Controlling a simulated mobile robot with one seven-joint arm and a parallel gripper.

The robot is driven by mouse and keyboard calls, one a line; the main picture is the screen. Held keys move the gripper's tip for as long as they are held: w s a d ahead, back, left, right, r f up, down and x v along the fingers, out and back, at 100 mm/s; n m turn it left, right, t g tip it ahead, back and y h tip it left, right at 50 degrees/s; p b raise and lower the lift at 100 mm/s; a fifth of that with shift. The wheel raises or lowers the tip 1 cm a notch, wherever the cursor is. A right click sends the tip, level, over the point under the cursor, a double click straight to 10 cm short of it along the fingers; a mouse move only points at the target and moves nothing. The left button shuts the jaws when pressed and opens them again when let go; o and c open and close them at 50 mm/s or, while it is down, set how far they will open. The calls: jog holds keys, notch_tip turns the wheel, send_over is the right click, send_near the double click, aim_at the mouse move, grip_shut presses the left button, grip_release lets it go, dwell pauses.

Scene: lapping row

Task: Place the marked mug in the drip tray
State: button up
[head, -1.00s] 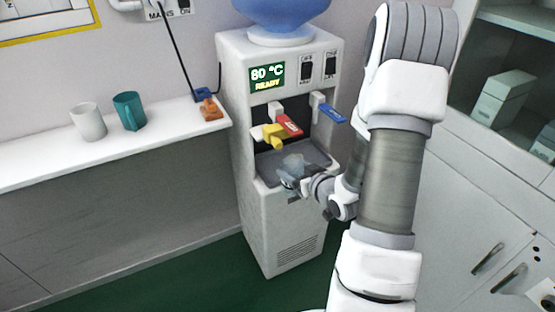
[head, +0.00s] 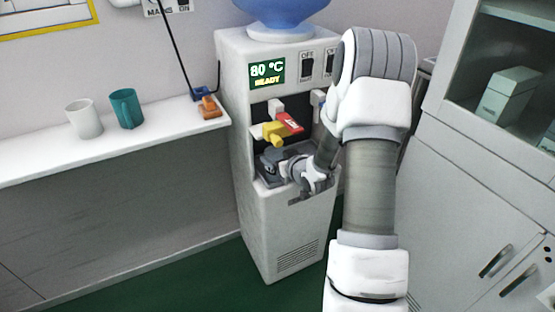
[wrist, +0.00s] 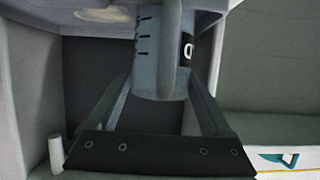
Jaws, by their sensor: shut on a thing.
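The marked mug (wrist: 158,72) is grey-blue, with short dark dashes, a black label bearing a white character and a handle. In the wrist view it sits between the two fingers of my gripper (wrist: 163,88), which is shut on it. The grey drip tray (head: 266,184) shows only in part around my gripper. I cannot tell whether the mug touches the tray.
The white water dispenser (head: 250,216) reads 80 °C READY. Its yellow tap (head: 274,133) and red tap (head: 290,122) hang just above my gripper. A white mug (head: 84,119) and a teal mug (head: 126,108) stand on the shelf at left. A cabinet (head: 450,190) stands at right.

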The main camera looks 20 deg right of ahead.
jog(key=shift+r, duration=0.1)
jog(key=o, duration=1.4)
jog(key=shift+r, duration=0.15)
jog(key=p+v, duration=0.3)
jog(key=v, duration=0.9)
